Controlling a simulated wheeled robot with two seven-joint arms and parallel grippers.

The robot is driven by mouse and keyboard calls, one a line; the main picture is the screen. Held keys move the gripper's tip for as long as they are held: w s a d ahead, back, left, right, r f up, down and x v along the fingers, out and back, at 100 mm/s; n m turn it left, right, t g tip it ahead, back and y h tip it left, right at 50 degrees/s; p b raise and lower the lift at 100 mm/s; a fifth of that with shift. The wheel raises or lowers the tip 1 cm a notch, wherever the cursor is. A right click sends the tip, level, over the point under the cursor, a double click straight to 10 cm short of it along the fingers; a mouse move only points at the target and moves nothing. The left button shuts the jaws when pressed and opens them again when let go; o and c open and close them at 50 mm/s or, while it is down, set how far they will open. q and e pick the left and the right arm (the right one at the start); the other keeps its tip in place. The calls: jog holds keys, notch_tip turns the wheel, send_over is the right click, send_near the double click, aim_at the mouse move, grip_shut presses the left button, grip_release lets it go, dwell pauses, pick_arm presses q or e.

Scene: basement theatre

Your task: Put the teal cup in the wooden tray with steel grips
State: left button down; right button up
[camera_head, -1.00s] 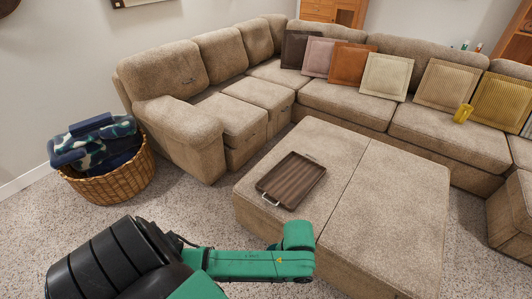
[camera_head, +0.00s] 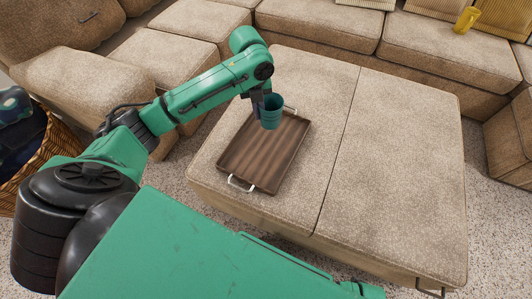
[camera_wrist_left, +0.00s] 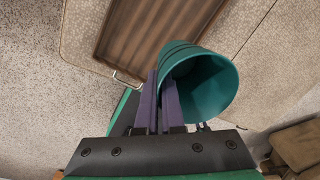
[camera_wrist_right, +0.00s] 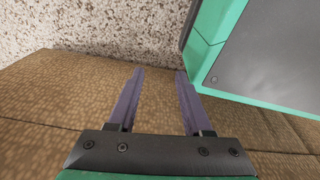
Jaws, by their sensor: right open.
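The teal cup (camera_head: 271,113) is in my left gripper (camera_head: 259,102), above the far right part of the wooden tray (camera_head: 250,157) in the head view. In the left wrist view, the left gripper (camera_wrist_left: 160,80) is shut on the wall of the cup (camera_wrist_left: 205,85), which is tilted with its open mouth toward the camera. The tray (camera_wrist_left: 135,35) lies beyond it there, with one steel grip (camera_wrist_left: 126,79) visible. Whether the cup touches the tray is hard to tell. My right gripper (camera_wrist_right: 157,75) is open and empty in the right wrist view.
The tray lies on a beige ottoman (camera_head: 400,150) with clear room to its right. A sectional sofa (camera_head: 310,28) stands behind and left. A yellow cup (camera_head: 467,19) is on the sofa. A wicker basket (camera_head: 42,160) stands at the left edge.

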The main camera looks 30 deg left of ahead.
pick_arm(q)
jog(key=shift+w+a+f+m, duration=0.15)
jog(key=shift+w+m, duration=0.1)
jog(key=shift+m, duration=0.45)
notch_tip(320, 180, down, 12)
jog(key=b, duration=0.6)
send_over(261, 155)
notch_tip(261, 155, down, 8)
jog(key=shift+r, duration=0.2)
jog(key=shift+p, duration=0.3)
jog(key=c, duration=1)
grip_release()
jog(key=shift+c, duration=0.2)
pick_arm(e)
jog(key=w+a+r, duration=0.3)
jog(key=w+r, duration=0.4)
jog(key=r, duration=0.2)
jog(key=shift+w, duration=0.25)
